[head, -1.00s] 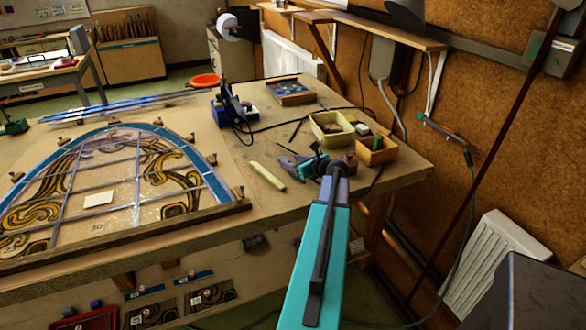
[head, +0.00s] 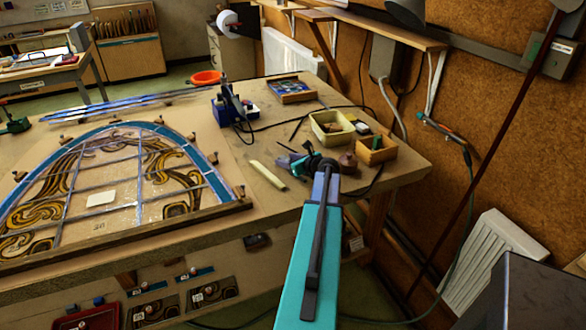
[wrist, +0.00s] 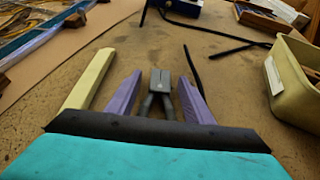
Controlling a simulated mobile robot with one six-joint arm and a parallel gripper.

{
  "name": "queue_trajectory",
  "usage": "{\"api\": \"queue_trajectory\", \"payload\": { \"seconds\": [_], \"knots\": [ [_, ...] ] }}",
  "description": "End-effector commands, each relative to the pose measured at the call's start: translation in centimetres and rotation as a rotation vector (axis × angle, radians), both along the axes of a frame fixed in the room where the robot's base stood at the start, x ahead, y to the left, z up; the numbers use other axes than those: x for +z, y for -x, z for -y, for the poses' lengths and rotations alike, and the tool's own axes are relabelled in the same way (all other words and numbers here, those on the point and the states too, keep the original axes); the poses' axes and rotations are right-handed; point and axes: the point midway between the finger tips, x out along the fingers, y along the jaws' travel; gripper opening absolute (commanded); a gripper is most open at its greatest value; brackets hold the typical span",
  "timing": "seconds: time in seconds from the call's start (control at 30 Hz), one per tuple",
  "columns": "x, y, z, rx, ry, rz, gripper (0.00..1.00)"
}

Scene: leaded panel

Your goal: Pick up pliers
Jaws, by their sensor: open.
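Small pliers (wrist: 160,80) with a grey head and darker handles lie on the bench, in the middle of the wrist view. The head points away from me and the handles run back toward my gripper. My gripper (wrist: 160,74) is open, with one purple finger on each side of the pliers. I see gaps between the fingers and the pliers. The lower ends of the handles are hidden by the dark gripper body. In the head view, my gripper (head: 290,160) is low over the right part of the bench, and I cannot make out the pliers clearly.
A pale yellow stick (wrist: 90,80) lies left of the fingers, and a thin dark rod (wrist: 192,68) lies close to the right finger. A cream tub (head: 331,127) and a wooden box (head: 377,151) stand to the right. The leaded panel (head: 100,200) is at left.

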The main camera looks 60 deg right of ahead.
Motion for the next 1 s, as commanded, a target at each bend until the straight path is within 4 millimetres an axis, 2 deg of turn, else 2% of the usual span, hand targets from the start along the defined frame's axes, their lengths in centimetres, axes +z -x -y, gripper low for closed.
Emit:
{"api": "queue_trajectory", "payload": {
  "seconds": [0.07, 0.33, 0.77, 1.0],
  "knots": [
    [0.0, 0.0, 0.0, 0.000, 0.000, 0.000, 0.45],
    [0.0, 0.1, 0.0, 0.000, 0.000, 0.000, 0.00],
    [0.3, 0.1, 0.1, -0.001, 0.002, 0.000, 0.00],
    [1.7, 0.1, 0.0, 0.000, 0.003, 0.001, 0.00]
  ]
}}
